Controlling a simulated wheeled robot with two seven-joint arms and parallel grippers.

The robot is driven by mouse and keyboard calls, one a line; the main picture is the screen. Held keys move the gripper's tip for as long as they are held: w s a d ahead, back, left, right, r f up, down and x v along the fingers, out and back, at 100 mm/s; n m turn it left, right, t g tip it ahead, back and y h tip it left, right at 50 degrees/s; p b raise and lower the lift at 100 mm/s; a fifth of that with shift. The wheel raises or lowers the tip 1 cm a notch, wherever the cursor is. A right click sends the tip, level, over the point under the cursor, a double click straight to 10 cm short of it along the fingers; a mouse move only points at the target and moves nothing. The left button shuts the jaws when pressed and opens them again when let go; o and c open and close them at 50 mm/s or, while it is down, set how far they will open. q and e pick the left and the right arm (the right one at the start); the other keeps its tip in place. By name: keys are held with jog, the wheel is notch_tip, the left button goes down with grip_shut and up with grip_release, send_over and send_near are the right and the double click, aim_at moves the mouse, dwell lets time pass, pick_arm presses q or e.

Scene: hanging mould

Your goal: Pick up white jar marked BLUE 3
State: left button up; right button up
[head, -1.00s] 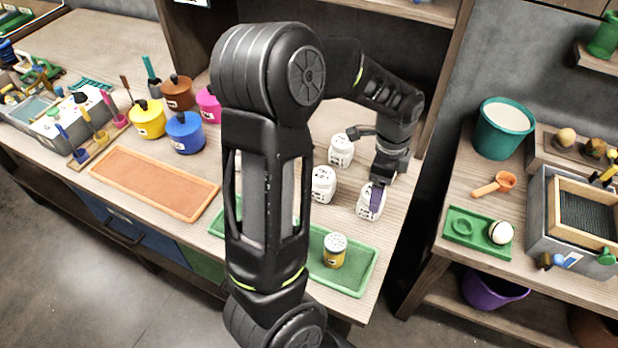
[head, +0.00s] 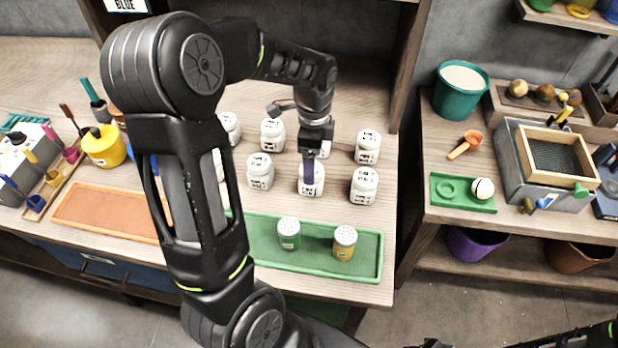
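Several white jars with dark printed labels stand in two rows on the wooden table behind the green tray. The print is too small to read, so I cannot tell which is BLUE 3. My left gripper (head: 309,172) points down at a front-row jar (head: 312,188). One purple finger overlaps the jar's face; the other finger is hidden, so its grip is unclear. The jar appears to stand on the table. Another front jar (head: 364,186) is to its right and one (head: 260,172) to its left. My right gripper (head: 432,344) barely shows at the bottom edge.
The green tray (head: 370,268) in front holds a green shaker (head: 289,233) and a yellow-based shaker (head: 344,243). Back-row jars (head: 368,147) stand close behind. My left arm covers the table's middle left. A teal bucket (head: 460,92) stands on the right table, across a gap.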

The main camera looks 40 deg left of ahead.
pick_arm(q)
jog(key=shift+f, duration=1.25)
jog(key=shift+s+f+p, duration=0.15)
jog(key=shift+f+p, duration=0.65)
jog(key=shift+f, duration=1.85)
jog(key=shift+c, duration=0.2)
jog(key=c, duration=1.6)
jog(key=shift+r, duration=0.2)
notch_tip(320, 180, up, 10)
jog(key=shift+f+b, duration=0.1)
jog(key=shift+b, duration=0.55)
